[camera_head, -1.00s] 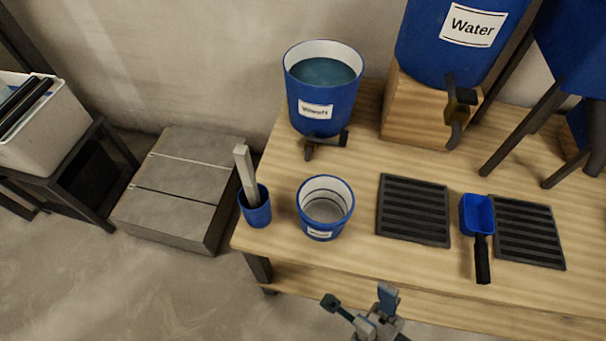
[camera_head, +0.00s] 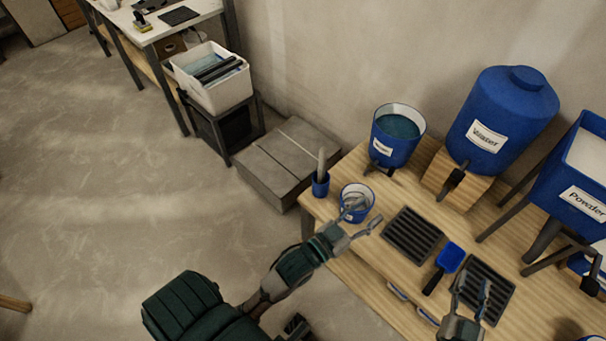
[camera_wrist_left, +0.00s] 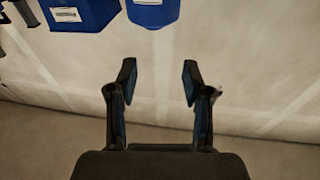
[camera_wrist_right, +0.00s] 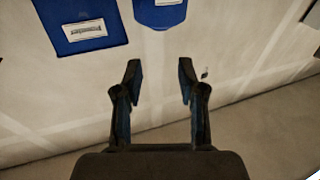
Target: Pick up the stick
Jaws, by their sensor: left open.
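The stick (camera_head: 321,160) is pale grey and stands leaning in a small blue cup (camera_head: 320,188) at the left end of the wooden table. Its lower part is hidden in the cup. My left gripper (camera_head: 364,215) is open and empty, in front of the labelled blue bucket and to the right of the stick, apart from it. It also shows open in the left wrist view (camera_wrist_left: 159,80). My right gripper (camera_head: 472,290) is open and empty over the table's front right; its fingers show apart in the right wrist view (camera_wrist_right: 158,80). The stick shows in neither wrist view.
The labelled bucket (camera_head: 370,192) stands right of the cup, partly behind my left gripper. Behind are a bucket of liquid (camera_head: 382,150) and a water tank (camera_head: 497,120). A dark grate (camera_head: 412,234) and blue scoop (camera_head: 450,258) lie on the table (camera_head: 350,245).

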